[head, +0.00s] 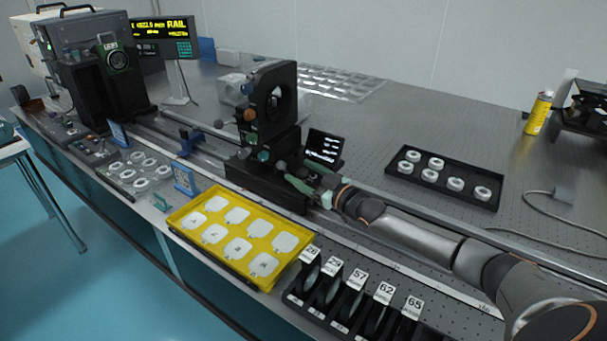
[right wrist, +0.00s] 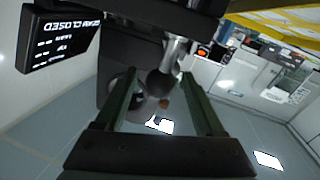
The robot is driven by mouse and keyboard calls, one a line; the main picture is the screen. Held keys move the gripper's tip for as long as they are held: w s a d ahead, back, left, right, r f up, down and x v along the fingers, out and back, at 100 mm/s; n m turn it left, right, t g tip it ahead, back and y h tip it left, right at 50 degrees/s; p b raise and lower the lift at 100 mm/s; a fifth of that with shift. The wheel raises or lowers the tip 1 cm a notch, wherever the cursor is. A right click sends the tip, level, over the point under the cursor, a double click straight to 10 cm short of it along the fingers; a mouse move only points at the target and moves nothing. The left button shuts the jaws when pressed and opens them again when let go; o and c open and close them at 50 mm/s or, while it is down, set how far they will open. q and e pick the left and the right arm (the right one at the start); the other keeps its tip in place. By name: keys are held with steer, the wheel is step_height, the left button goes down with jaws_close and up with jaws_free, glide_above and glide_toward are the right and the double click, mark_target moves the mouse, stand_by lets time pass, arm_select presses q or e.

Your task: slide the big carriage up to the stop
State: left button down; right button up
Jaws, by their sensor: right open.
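The big carriage (head: 268,186) is a black block on the long rail (head: 395,262), carrying a tall black mount with a round opening. My right gripper (head: 293,177) is at the carriage's right side. Its green fingers are open. In the right wrist view a dark ball knob (right wrist: 163,86) on a metal stem shows between the open fingers (right wrist: 160,76); I cannot tell whether they touch it. A blue piece (head: 187,142) sits at the rail left of the carriage, with a gap between; it may be the stop. My left gripper is not in view.
A yellow tray (head: 258,283) of white pieces and a black rack of numbered slots (head: 298,301) stand in front of the rail. A small black display (head: 323,147) stands behind my gripper. A black tray of white rings (head: 401,178) lies behind my right arm.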

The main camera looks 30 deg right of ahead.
jaws_close()
stand_by(0.6)
stand_by(0.8)
